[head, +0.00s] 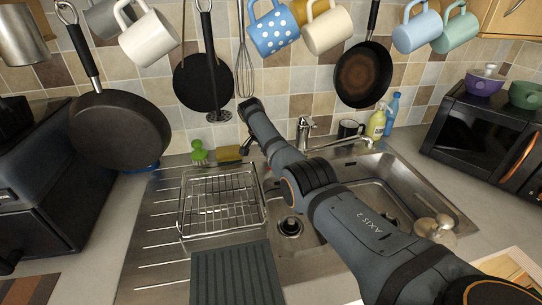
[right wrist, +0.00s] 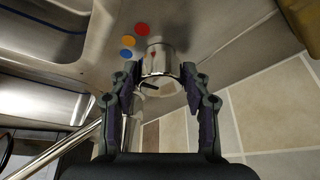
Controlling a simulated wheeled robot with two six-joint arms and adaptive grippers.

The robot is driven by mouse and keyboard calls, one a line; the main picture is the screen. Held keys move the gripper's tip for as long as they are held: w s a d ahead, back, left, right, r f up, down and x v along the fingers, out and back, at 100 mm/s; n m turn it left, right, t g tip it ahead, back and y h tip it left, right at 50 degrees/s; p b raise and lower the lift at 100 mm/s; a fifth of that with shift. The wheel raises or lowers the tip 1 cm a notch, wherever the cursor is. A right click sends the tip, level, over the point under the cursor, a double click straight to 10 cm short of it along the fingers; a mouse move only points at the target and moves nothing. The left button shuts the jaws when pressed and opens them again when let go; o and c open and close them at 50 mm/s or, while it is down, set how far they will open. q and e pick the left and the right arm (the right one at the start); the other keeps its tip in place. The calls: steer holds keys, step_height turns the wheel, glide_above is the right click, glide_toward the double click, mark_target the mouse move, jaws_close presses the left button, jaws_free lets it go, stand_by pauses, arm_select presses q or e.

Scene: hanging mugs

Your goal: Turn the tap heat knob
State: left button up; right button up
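In the right wrist view a round chrome knob (right wrist: 158,60) with a small red mark sits between the two fingers of my right gripper (right wrist: 161,88). The fingers are apart, one on each side of the knob, close to its sides; I cannot tell whether they touch it. Red, orange and blue dots (right wrist: 127,42) lie on the metal beside the knob. In the head view my right arm reaches across the sink, and its gripper (head: 246,148) is small and partly hidden. The chrome tap (head: 305,130) stands behind the sink. The knob cannot be made out in the head view. My left gripper is out of view.
A wire dish rack (head: 220,203) stands on the drainer left of the sink basin. A green brush (head: 199,152) and a yellow sponge (head: 229,154) lie near the gripper. Pans (head: 120,130) and mugs (head: 273,30) hang above. Bottles (head: 377,122) stand behind the sink.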

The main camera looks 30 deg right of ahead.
steer(key=shift+o, duration=1.3)
steer(key=shift+r, duration=0.1)
steer(key=w+v, duration=0.1)
steer(key=v, duration=0.6)
steer(key=shift+s+r, duration=0.2)
steer(key=shift+s, duration=0.35)
steer(key=shift+f, duration=0.1)
